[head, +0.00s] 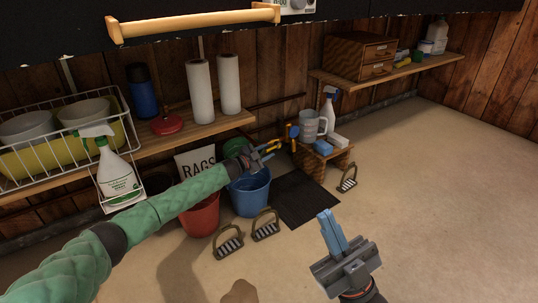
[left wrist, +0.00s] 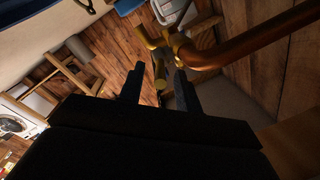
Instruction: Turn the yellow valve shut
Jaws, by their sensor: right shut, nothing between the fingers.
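The yellow valve (head: 272,146) is on a pipe low against the wood wall in the head view. It shows larger in the left wrist view (left wrist: 160,70), where its yellow handle sits beside a copper-coloured pipe (left wrist: 240,45). My left gripper (head: 266,153) is at the valve. My right gripper (head: 328,230) is shut and empty over the floor, away from the valve.
A blue bucket (head: 249,192) and a red bucket (head: 200,215) stand beneath my left arm. A small wooden stool (head: 324,165) with a mug and spray bottle is right of the valve. A shelf (head: 190,137) runs above. Open floor (head: 430,180) lies at right.

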